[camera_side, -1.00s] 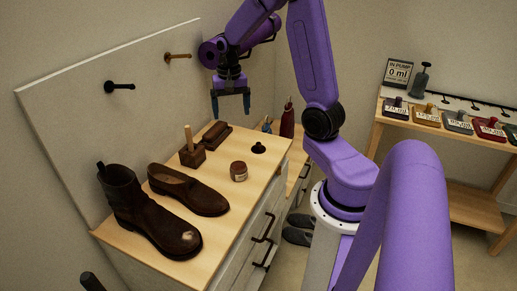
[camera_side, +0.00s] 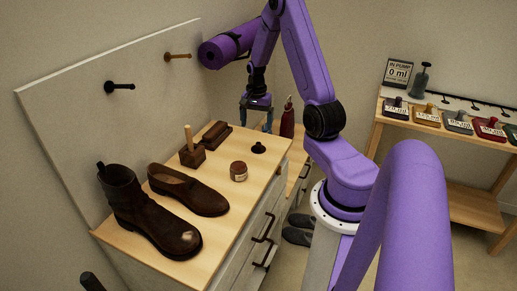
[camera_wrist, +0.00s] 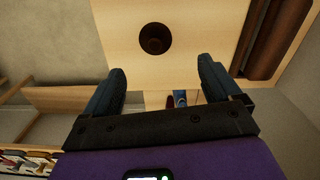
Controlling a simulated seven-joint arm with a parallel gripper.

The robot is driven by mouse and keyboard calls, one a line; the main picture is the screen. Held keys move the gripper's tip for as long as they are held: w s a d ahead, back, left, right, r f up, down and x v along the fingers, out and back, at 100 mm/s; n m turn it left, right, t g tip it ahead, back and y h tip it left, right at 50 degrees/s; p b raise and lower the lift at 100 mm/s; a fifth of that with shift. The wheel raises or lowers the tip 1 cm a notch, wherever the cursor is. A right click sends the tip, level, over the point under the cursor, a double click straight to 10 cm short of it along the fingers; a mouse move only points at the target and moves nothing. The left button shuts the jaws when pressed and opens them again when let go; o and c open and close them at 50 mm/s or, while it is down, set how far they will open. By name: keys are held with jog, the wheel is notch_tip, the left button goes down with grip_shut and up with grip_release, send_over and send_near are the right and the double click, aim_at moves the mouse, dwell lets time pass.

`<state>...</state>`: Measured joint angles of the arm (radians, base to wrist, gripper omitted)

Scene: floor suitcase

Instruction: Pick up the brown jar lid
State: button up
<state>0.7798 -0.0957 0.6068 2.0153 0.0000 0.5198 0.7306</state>
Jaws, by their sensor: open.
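The dark brown round lid (camera_side: 258,149) lies on the wooden top of the cabinet (camera_side: 225,222), near its far right end. It has a small raised middle. A brown jar (camera_side: 239,171) with a pale label stands in front of it to the left. My gripper (camera_side: 256,118) hangs above and behind the lid, apart from it, with its fingers pointing down. In the wrist view, the lid (camera_wrist: 155,39) shows as a dark disc beyond the fingertips of my gripper (camera_wrist: 163,68). The fingers are spread and nothing is between them.
A brown boot (camera_side: 145,215) and a shoe (camera_side: 188,189) stand at the near end. A red bottle (camera_side: 287,121) is beyond the cabinet. A purple roll (camera_side: 225,48) is by the wall. The top around the lid is clear.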

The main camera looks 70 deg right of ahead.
aim_at(258, 143)
notch_tip(258, 143, down, 4)
jog(key=f, duration=0.2)
jog(key=s+f, duration=0.1)
jog(key=f, duration=0.1)
jog(key=shift+a+f, duration=0.15)
jog(key=shift+f, duration=0.05)
jog(key=shift+w+f, duration=0.1)
jog(key=shift+f, duration=0.35)
jog(key=shift+c, duration=0.4)
jog(key=c, duration=1.1)
